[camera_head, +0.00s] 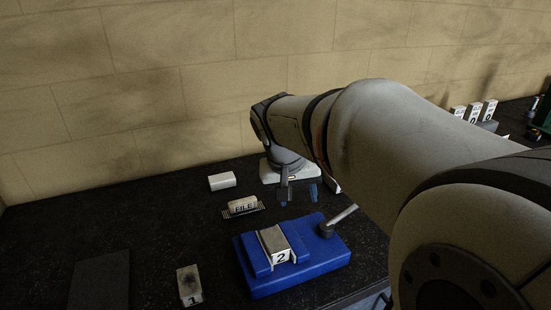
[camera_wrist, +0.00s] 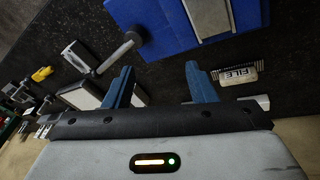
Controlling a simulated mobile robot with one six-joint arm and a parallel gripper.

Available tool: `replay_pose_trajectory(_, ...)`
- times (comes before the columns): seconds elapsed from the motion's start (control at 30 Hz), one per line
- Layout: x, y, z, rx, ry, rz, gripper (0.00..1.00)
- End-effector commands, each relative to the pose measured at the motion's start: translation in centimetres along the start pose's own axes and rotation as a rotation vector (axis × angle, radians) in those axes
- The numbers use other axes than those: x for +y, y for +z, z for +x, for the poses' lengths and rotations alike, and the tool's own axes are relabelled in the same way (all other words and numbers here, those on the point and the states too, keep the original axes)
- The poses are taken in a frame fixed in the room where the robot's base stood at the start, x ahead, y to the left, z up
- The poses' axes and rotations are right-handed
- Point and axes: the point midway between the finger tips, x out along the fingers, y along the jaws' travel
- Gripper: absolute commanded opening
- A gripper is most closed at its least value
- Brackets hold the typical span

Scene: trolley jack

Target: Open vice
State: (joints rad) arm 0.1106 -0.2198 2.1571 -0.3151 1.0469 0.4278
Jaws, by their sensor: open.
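The blue vice (camera_head: 318,262) sits on the dark bench, with a grey block marked 2 (camera_head: 282,257) between its jaws. Its grey handle (camera_head: 343,216) sticks out from the right end, slanting up to the right. In the wrist view the vice (camera_wrist: 168,35) is at the top, the block (camera_wrist: 208,14) is cut off by the top edge, and the handle (camera_wrist: 115,54) lies left of centre. My gripper (camera_head: 299,193) is open and empty, behind the vice and apart from the handle. Its blue fingers also show in the wrist view (camera_wrist: 160,85).
A block marked 1 (camera_head: 189,286) stands left of the vice. A FILE-labelled block (camera_head: 242,205) on a dark bristled piece and a plain white block (camera_head: 222,181) lie behind it. Several numbered blocks (camera_head: 474,113) stand at the back right. The wall bounds the bench.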

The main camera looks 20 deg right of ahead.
Motion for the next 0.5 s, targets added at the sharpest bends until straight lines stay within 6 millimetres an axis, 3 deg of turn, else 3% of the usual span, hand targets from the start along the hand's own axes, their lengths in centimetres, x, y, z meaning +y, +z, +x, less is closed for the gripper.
replay_pose_trajectory(0.03,0.6,-1.7,1.2,-0.008,0.042,0.045,0.47)
replay_pose_trajectory(0.2,3.3,-6.8,3.4,-0.006,0.185,0.209,0.33)
replay_pose_trajectory(0.33,5.0,-9.7,4.8,0.006,0.27,0.308,0.22)
replay_pose_trajectory(0.5,6.4,-11.8,5.7,0.021,0.334,0.383,0.08)
